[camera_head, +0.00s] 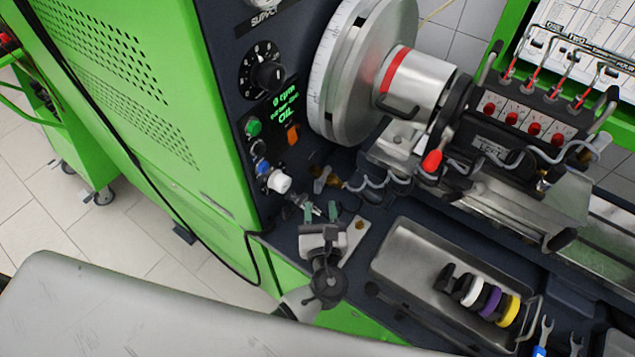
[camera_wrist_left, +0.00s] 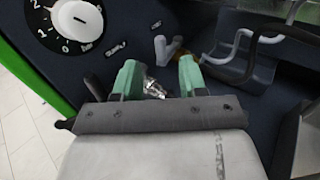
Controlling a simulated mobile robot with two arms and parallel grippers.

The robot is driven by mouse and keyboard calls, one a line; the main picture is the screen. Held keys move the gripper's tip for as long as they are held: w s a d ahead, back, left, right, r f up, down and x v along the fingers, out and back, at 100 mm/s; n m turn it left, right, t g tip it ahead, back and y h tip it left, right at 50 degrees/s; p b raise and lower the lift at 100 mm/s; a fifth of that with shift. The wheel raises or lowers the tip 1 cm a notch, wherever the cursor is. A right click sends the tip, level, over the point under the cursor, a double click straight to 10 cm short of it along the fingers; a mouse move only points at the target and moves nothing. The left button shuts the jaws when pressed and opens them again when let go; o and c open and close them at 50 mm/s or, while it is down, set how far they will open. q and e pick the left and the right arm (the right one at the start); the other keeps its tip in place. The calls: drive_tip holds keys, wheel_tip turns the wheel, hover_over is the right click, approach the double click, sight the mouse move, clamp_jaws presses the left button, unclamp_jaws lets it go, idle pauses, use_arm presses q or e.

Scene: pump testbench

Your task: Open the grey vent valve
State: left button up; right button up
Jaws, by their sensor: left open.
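A small grey lever handle, which looks like the vent valve (camera_head: 320,183), sits low at the foot of the dark control panel, beside a brass fitting (camera_head: 334,181). In the left wrist view the grey handle (camera_wrist_left: 166,50) stands just beyond my fingers, roughly upright. My left gripper (camera_head: 320,211) is open, its two green fingertips pointing towards the panel. In the left wrist view the fingers (camera_wrist_left: 159,78) are apart, with a shiny metal fitting (camera_wrist_left: 153,88) showing between them. The handle appears clear of both fingers. My right gripper is not in view.
A white knob (camera_head: 279,182) is left of the handle, below blue and green buttons. Curved grey pipes (camera_head: 375,182) run to the right. A metal tray (camera_head: 410,262) holds several coloured rings. A large metal wheel (camera_head: 350,75) stands above.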

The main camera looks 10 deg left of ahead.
sight(318, 186)
use_arm(q)
drive_tip(key=x, duration=0.3)
drive_tip(key=shift+w+r+p, duration=0.1)
drive_tip(key=shift+w+p, duration=0.2)
drive_tip(key=shift+x, duration=1.1)
drive_tip(key=shift+w+a, duration=0.15)
drive_tip(key=shift+w, duration=0.1)
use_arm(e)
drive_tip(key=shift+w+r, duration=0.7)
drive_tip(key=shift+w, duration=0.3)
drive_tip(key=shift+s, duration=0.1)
use_arm(q)
drive_tip(key=shift+c, duration=0.4)
clamp_jaws()
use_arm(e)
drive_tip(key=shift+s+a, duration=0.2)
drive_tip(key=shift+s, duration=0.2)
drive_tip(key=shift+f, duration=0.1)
